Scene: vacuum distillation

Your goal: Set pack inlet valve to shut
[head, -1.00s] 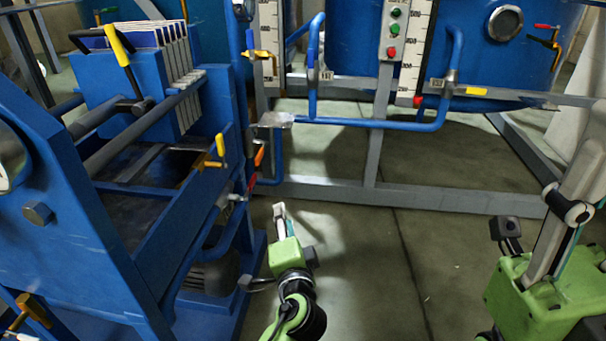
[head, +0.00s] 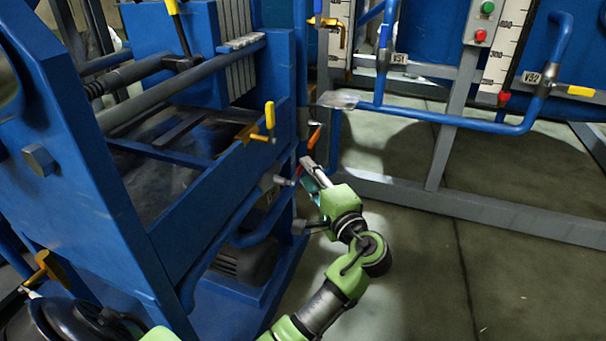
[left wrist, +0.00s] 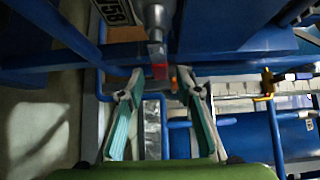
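My left gripper (head: 307,165) is at the right end of the blue frame, beside a small valve with a red lever (head: 299,171). In the left wrist view the fingers of this gripper (left wrist: 160,78) are spread, with the red lever end (left wrist: 158,70) between or just beyond the tips; contact cannot be told. The lever's grey valve body (left wrist: 154,18) is above it there, near a tag (left wrist: 117,10) that seems to end in 58. An orange lever (head: 314,137) is just above. Which valve is the pack inlet valve cannot be read. My right gripper is out of view.
A yellow-handled valve (head: 268,123) is on the blue frame (head: 200,190), left of the gripper. A grey plate (head: 338,99) and blue pipes (head: 450,118) are behind. The floor (head: 420,260) on the right is clear.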

